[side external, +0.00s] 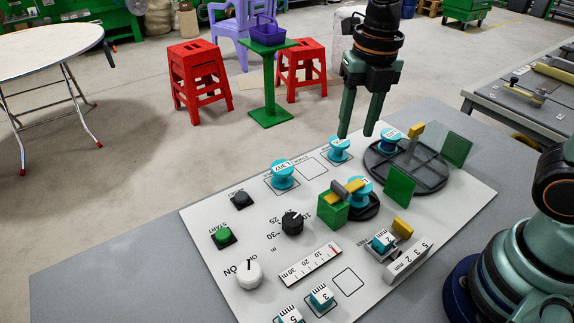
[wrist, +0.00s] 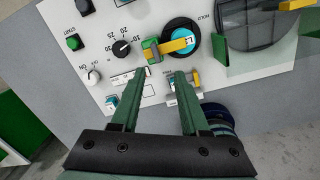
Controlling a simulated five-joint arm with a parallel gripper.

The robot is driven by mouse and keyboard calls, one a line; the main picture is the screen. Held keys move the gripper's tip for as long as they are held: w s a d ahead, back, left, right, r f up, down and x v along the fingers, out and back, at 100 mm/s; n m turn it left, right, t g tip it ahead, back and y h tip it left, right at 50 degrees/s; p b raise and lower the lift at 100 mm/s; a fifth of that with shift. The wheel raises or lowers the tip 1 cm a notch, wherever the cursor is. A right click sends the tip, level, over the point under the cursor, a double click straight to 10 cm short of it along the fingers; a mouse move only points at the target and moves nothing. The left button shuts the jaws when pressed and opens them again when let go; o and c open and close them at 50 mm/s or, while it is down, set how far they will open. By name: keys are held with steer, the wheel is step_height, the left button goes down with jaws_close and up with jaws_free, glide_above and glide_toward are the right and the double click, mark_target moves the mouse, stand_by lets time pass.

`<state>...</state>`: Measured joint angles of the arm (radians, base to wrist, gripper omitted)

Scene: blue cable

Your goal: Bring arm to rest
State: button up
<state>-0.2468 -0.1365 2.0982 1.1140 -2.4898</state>
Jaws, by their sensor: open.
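My gripper (side external: 357,136) hangs at the end of my dark arm in the upper middle of the side view, above the far part of the white panel (side external: 225,280). Its two green fingers are apart with nothing between them. In the wrist view the open fingers (wrist: 156,80) point over the panel, apart from its parts. Blue spools stand on the panel: one (side external: 283,175) at the far left, one (side external: 339,149) beside it, one (side external: 390,139) on the dark round turntable (side external: 425,175), and one (side external: 360,191) by a green block (side external: 333,209) with a yellow lever.
The panel also bears a green START button (side external: 222,235), a dark knob (side external: 292,223), a white ON knob (side external: 249,273) and small blue numbered blocks (side external: 321,297). Upright green plates (side external: 399,186) stand at the turntable. Red stools (side external: 199,78) stand on the floor behind. The grey table's left side is bare.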

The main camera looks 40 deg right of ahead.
steer(key=s+d+r+m+t, duration=0.1)
steer(key=d+m, duration=0.3)
steer(key=m, duration=1.1)
steer(key=s+d+r+m+t, duration=0.2)
steer(key=d+m+t, duration=0.1)
steer(key=m, duration=1.3)
steer(key=shift+s+d+r+t, duration=0.2)
steer(key=shift+s+d+t, duration=0.15)
steer(key=shift+d, duration=0.2)
